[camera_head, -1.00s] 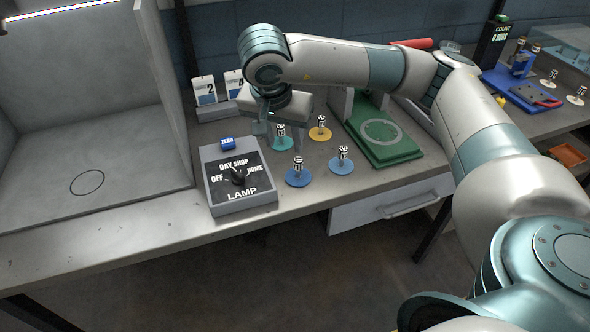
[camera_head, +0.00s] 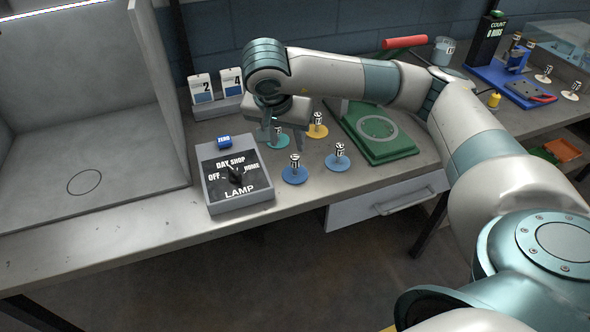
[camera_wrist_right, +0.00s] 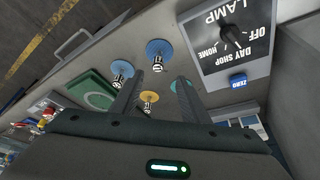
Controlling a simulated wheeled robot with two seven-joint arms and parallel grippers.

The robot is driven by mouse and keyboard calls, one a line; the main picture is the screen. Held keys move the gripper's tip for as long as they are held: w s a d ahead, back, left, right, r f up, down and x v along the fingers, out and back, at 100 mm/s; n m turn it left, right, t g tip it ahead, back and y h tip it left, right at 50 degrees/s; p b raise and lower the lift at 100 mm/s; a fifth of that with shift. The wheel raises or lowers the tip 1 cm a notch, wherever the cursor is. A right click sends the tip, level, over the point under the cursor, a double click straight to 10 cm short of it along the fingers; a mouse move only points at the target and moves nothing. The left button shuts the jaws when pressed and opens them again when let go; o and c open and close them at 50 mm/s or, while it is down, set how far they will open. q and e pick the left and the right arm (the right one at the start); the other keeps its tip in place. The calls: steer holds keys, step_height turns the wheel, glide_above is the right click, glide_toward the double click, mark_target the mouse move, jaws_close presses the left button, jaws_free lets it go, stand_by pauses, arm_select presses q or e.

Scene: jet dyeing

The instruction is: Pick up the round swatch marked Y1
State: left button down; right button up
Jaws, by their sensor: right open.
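Several round swatches with small upright labelled posts stand on the grey bench: a yellow one (camera_head: 317,132), a teal one (camera_head: 280,142), a blue one (camera_head: 295,177) and another blue one (camera_head: 338,165). The post markings are too small to read, so I cannot tell which is Y1. My right gripper (camera_head: 283,138) is open and empty, pointing down over the teal and yellow swatches. In the right wrist view, the yellow swatch (camera_wrist_right: 149,97) shows between the open fingers (camera_wrist_right: 157,100), and the teal one (camera_wrist_right: 177,86) is partly hidden behind a finger. My left gripper is not in view.
A lamp control box (camera_head: 237,183) with a knob stands left of the swatches. A green plate (camera_head: 382,145) lies to their right. Number cards (camera_head: 215,92) stand behind. A grey booth wall (camera_head: 160,80) rises at left. The bench front is clear.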

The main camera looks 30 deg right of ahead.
mark_target(294, 159)
steer(key=shift+p+x, duration=0.75)
steer(key=shift+x, duration=3.55)
steer(key=shift+w+d+f+p, duration=0.1)
steer(key=shift+d+f+p, duration=0.15)
steer(key=shift+f+p, duration=0.3)
steer(key=p+x, duration=0.2)
steer(key=x, duration=0.1)
steer(key=shift+d+f, duration=0.15)
steer(key=shift+f, duration=0.3)
